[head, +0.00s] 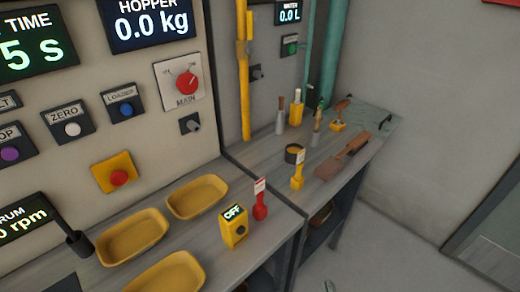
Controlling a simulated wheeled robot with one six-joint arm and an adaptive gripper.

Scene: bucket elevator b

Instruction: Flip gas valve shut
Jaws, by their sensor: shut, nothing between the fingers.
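A yellow pipe (243,90) runs upright against the grey wall behind the junction of the two benches. Near its top, a narrow yellow piece (249,27) stands upright beside the pipe, along its line. It looks like a valve lever, but it is small and I cannot tell for sure. The pipe's upper end is cut off by the top of the picture. No gripper of mine shows in the head view, so I cannot see where it is relative to the pipe.
A panel on the left carries a red MAIN knob (187,83) and several buttons. Yellow trays (197,197), a yellow OFF box (233,227) and a red tagged item (260,204) stand on the near bench. Several tools stand on the far bench (262,150). Floor is clear at right.

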